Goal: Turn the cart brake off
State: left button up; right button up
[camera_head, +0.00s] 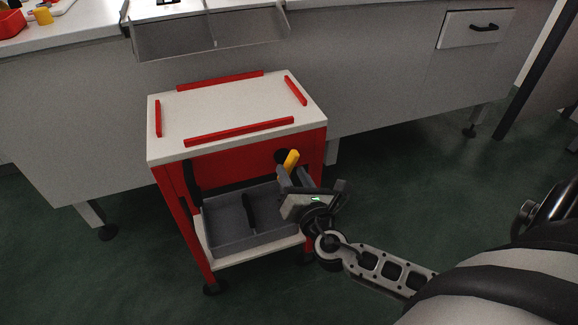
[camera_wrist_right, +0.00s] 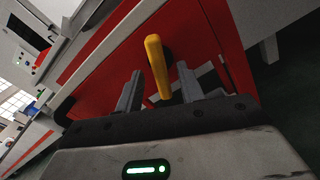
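The red cart (camera_head: 172,182) with a white top stands in the middle of the head view. Its yellow brake lever (camera_head: 291,160) is on the front panel at the upper right, on a dark round pivot. In the right wrist view the yellow lever (camera_wrist_right: 157,68) hangs from the pivot, slightly tilted. My right gripper (camera_head: 290,180) is at the lever in the head view. In the wrist view my right gripper (camera_wrist_right: 160,88) is open, one finger on each side of the lever, with gaps on both sides. My left gripper is not in view.
A grey divided tray (camera_head: 230,236) sits on the cart's lower shelf. Red strips (camera_head: 240,131) edge the cart top. Green floor (camera_head: 420,165) is clear to the cart's right.

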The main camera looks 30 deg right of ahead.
aim_at(286, 162)
jog(key=shift+x, duration=1.5)
jog(key=shift+c, duration=0.4)
grip_shut()
